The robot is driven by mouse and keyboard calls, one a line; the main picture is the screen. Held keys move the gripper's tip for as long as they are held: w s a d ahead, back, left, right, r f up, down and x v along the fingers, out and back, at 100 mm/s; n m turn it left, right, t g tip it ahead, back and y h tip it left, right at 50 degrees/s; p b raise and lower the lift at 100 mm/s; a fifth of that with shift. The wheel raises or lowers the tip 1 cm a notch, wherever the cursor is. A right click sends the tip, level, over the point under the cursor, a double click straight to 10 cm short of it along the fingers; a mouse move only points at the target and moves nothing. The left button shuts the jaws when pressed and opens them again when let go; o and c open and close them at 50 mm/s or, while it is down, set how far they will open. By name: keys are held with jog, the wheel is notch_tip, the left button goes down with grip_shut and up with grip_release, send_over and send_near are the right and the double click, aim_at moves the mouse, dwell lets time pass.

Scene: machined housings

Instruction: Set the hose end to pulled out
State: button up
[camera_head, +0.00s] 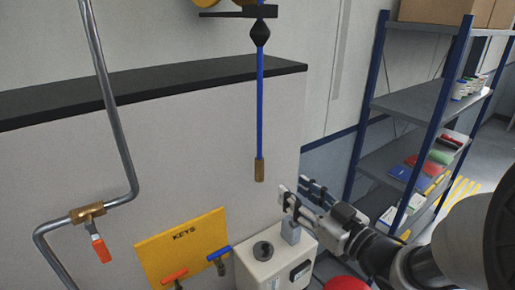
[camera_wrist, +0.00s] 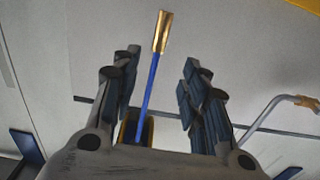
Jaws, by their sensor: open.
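The blue hose (camera_head: 260,105) hangs straight down from a black stop under a yellow reel at the top of the head view. Its brass hose end (camera_head: 259,171) hangs free in front of the pale cabinet. My gripper (camera_head: 294,187) is open and empty, a little right of and below the hose end, apart from it. In the wrist view the hose (camera_wrist: 152,85) shows in the gap between the fingers of my gripper (camera_wrist: 160,65). The brass end (camera_wrist: 162,32) appears past the fingertips there. Most of the reel is cut off.
A yellow KEYS panel (camera_head: 184,246) with red and blue handles is below left. A white box with a knob (camera_head: 264,265) stands below the gripper. A metal pipe with a red-handled valve (camera_head: 90,215) is at left, blue-framed shelves (camera_head: 410,104) at right.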

aim_at(262, 166)
jog(key=p+x, duration=0.1)
jog(key=x, duration=1.4)
jog(key=shift+c, duration=0.2)
grip_shut()
